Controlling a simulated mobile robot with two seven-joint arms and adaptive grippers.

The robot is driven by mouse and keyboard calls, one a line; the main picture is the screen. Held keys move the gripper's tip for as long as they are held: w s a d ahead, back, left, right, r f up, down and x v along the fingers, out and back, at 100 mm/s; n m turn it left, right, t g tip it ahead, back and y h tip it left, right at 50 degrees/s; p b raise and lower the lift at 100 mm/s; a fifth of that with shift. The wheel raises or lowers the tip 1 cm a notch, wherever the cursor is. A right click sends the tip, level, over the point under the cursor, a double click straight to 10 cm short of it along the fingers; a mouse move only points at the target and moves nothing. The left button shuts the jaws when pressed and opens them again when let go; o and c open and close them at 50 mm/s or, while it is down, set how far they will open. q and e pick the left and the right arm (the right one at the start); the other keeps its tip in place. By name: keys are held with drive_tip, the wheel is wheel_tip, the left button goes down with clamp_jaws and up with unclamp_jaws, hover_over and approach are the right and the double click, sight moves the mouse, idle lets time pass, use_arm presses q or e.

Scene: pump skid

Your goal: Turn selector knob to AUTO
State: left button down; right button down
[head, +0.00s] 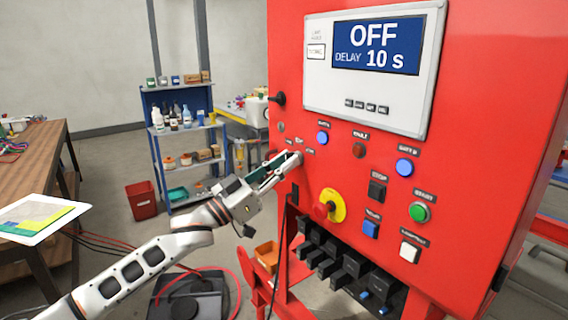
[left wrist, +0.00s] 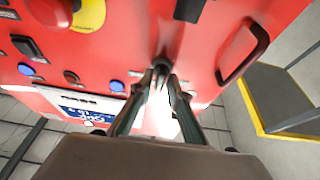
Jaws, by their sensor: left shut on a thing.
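The red control panel (head: 470,130) carries a display (head: 377,47) that reads OFF, DELAY 10 s. My left gripper (head: 294,160) reaches the panel's left part, below small labels, and its fingers are shut on the selector knob. In the left wrist view the dark selector knob (left wrist: 162,66) sits between the fingertips of the left gripper (left wrist: 160,78). The head view hides the knob behind the fingers, and I cannot read its position. My right gripper is not in view.
A red knob on a yellow disc (head: 338,206) sits just below right of my fingers. Blue buttons (head: 322,138), a green button (head: 419,212) and several black breakers (head: 325,255) are near. A black handle (head: 277,99) juts from the panel's left edge.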

use_arm(q)
drive_tip(key=shift+m, duration=0.4)
drive_tip(key=shift+w+r+m+g+h, duration=0.1)
drive_tip(key=shift+m+g+h, duration=0.15)
drive_tip(key=shift+m+g, duration=1.45)
drive_tip(key=shift+s+f+m+g+h, duration=0.1)
drive_tip(key=shift+m+g+h, duration=0.35)
drive_tip(key=shift+m, duration=2.25)
drive_tip(key=shift+w+r+m+g+h, duration=0.1)
drive_tip(key=shift+m+g, duration=1.15)
drive_tip(key=shift+m, duration=0.95)
drive_tip(key=c, duration=2.2)
unclamp_jaws()
drive_tip(key=shift+o, duration=0.2)
drive_tip(key=shift+a, duration=0.1)
drive_tip(key=v, duration=1.2)
